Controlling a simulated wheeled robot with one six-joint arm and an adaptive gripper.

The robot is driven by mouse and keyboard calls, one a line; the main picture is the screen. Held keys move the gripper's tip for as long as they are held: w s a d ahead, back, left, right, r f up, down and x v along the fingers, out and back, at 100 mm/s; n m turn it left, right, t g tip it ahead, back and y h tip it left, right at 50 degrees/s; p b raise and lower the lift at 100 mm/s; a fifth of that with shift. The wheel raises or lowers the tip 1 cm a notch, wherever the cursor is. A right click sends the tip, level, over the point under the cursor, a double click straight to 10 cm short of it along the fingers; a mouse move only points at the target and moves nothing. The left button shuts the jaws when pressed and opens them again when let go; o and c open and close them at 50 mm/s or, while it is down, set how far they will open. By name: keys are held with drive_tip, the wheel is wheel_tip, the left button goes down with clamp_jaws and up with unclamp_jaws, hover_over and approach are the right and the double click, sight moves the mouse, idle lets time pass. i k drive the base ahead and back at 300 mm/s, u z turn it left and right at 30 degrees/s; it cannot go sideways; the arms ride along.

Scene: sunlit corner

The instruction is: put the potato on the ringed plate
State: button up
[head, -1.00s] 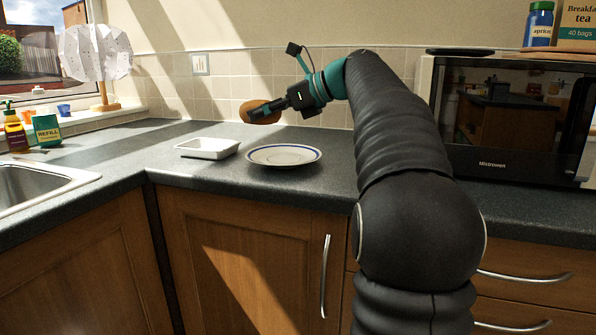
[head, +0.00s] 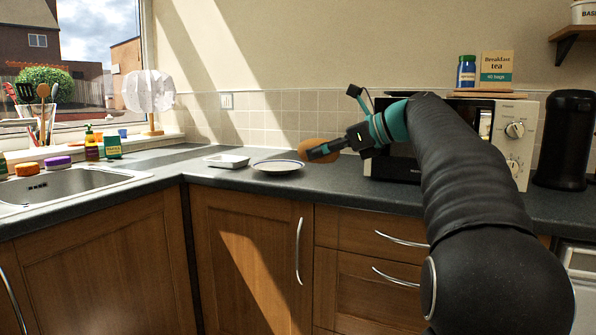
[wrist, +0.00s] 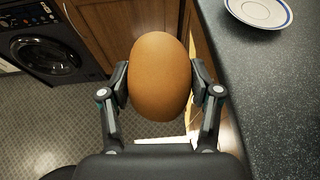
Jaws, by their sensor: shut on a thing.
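The brown potato (head: 316,150) is held up between the fingers of my gripper (head: 326,151), above the counter's level in the head view. In the wrist view the potato (wrist: 160,75) fills the space between both fingertips of my gripper (wrist: 160,84), with floor and cupboard front below it. The ringed plate (head: 278,167), white with a blue rim line, lies on the counter left of my gripper. The plate also shows in the wrist view (wrist: 258,11), at the top right, cut by the frame and apart from the potato. Its visible surface is bare.
A white rectangular dish (head: 226,161) stands left of the plate. The microwave (head: 400,168) is behind my arm, with a black appliance (head: 566,140) to its right. The sink (head: 70,185) is at the left. Bare counter (wrist: 262,100) shows beside the plate.

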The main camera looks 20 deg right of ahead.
sight(278, 169)
drive_tip(key=z, duration=3.1)
drive_tip(key=k, duration=2)
drive_tip(key=u, duration=2.25)
drive_tip(key=i, duration=1.7)
drive_tip(key=u, duration=0.05)
